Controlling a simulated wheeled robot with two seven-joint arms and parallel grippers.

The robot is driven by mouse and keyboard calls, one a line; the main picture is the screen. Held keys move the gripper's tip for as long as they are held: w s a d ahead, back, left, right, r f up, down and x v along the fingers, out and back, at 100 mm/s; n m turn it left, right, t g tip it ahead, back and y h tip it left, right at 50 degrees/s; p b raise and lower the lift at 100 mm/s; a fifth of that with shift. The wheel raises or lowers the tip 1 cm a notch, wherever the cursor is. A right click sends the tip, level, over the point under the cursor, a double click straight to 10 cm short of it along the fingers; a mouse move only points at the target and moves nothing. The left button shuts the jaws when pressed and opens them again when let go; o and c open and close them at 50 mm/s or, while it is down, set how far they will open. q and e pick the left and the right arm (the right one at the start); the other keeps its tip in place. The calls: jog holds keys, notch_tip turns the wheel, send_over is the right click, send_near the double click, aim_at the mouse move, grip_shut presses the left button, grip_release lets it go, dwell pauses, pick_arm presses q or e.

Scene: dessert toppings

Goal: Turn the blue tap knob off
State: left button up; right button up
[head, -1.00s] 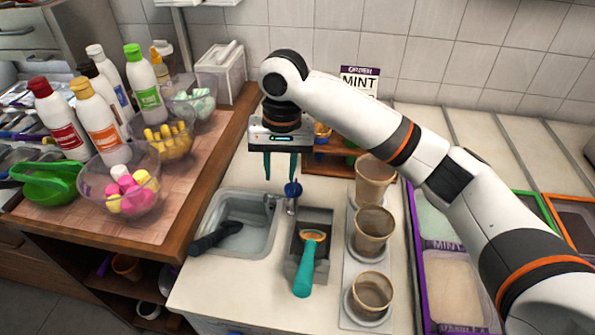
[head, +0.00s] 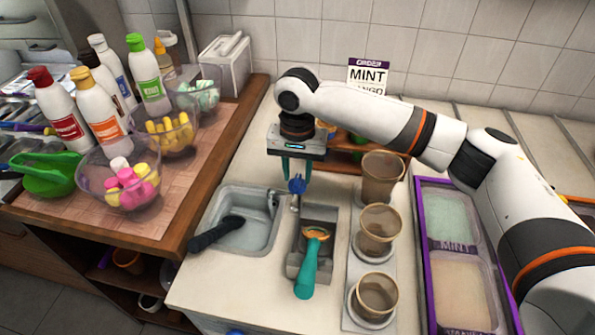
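The blue tap knob (head: 297,185) sits on top of the small metal tap (head: 294,202) at the right edge of the sink (head: 258,238). My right gripper (head: 297,177) points down directly over the knob. Its two teal fingers are apart, with the knob between or just below their tips; I cannot tell whether they touch it. The tap's spout (head: 272,204) reaches over the basin. My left gripper is not in view.
A dark-handled tool (head: 215,234) lies across the sink's left edge. A teal-handled scoop (head: 308,265) rests in a grey holder right of the sink. Several brown cups (head: 381,178) stand further right. Bottles and topping bowls fill the wooden counter (head: 190,205) at left.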

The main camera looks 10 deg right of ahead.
jog(key=shift+f, duration=0.5)
grip_shut()
jog(key=shift+r+n+p, duration=0.15)
jog(key=shift+n+p, duration=0.15)
jog(key=shift+p, duration=0.3)
jog(key=n+p, duration=0.7)
jog(key=p, duration=0.4)
jog(key=shift+r+n, duration=0.15)
jog(key=shift+n, duration=0.25)
jog(key=n+p, duration=0.3)
jog(key=n, duration=0.1)
jog(key=shift+n, duration=0.3)
jog(key=shift+n+p, duration=0.8)
jog(key=shift+n, duration=0.4)
jog(key=shift+f+n+p, duration=0.2)
jog(key=shift+n+p, duration=0.2)
jog(key=shift+n, duration=0.8)
